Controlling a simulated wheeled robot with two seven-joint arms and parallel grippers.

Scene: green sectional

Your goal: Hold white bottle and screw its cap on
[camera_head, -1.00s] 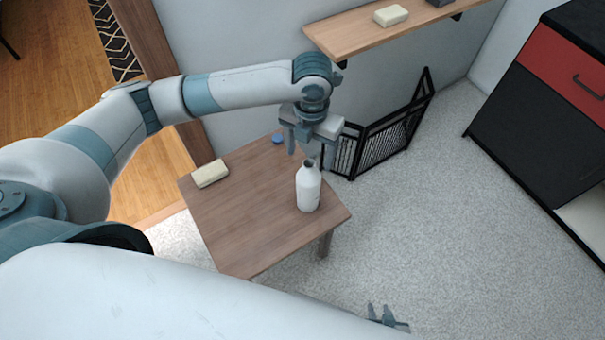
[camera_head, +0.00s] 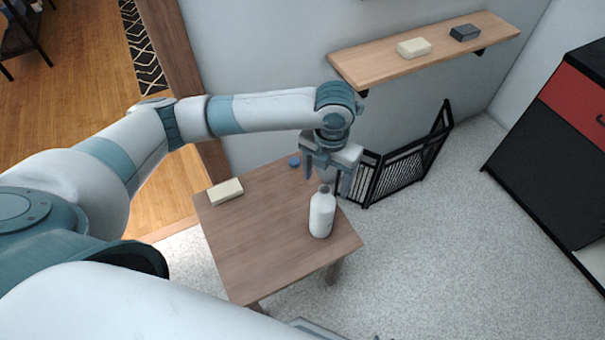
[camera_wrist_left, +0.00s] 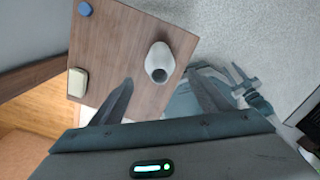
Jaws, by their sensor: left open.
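A white bottle (camera_head: 322,213) stands upright on a small wooden table (camera_head: 255,250), near its right side. Its dark open mouth shows in the left wrist view, where the bottle (camera_wrist_left: 160,57) lies between and beyond my fingers. A small blue cap (camera_head: 294,161) lies on the table's far edge; it also shows in the left wrist view (camera_wrist_left: 85,9). My left gripper (camera_head: 326,182) is open and empty, pointing down above and just behind the bottle, apart from it. My right gripper (camera_wrist_left: 240,82) shows low over the floor in the left wrist view, its fingers apart and empty.
A cream block (camera_head: 225,191) lies at the table's left edge. A wall shelf (camera_head: 430,55) with a cream block and a dark block is behind. A black folding gate (camera_head: 400,170) stands beyond the table. A black and red cabinet is at right. The table's middle is clear.

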